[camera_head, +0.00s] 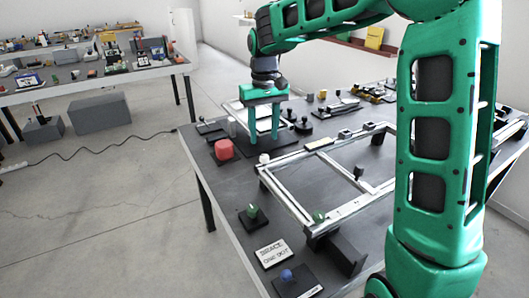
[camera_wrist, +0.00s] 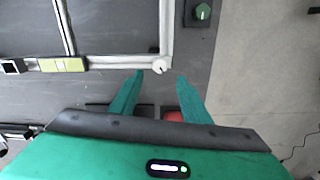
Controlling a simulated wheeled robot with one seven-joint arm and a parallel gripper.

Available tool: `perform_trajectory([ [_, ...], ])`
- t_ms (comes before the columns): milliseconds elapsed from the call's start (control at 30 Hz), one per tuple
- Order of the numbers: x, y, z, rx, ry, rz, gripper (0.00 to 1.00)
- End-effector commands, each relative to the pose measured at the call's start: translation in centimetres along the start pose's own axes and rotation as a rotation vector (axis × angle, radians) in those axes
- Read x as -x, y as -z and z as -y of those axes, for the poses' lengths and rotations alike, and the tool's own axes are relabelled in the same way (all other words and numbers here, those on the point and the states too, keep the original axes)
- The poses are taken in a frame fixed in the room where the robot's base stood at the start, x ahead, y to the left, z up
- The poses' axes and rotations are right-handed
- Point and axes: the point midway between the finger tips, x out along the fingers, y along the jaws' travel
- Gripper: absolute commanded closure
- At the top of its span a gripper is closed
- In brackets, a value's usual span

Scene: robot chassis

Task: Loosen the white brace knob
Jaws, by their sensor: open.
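In the wrist view the white knob (camera_wrist: 160,66) shows a small dark mark and stands at the frame's corner. My gripper (camera_head: 267,138) is open and empty, fingers pointing down, behind the knob in the head view. In the wrist view my gripper (camera_wrist: 159,77) has its two green fingertips either side of the knob's line, with the knob just beyond them. The fingers do not visibly touch it, and their height above it is hard to tell.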

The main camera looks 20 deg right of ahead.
Motion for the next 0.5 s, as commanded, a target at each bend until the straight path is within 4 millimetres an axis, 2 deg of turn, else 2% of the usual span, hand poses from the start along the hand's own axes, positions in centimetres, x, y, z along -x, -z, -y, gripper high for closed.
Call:
perform_trajectory([
  [100, -2.3, -0.1, -0.1, -0.002, 0.0, 0.003, 0.57],
  [300, -5.3, -0.1, -0.1, -0.002, 0.0, 0.003, 0.57],
  [500, -6.9, -0.1, -0.1, -0.003, -0.001, 0.001, 0.57],
])
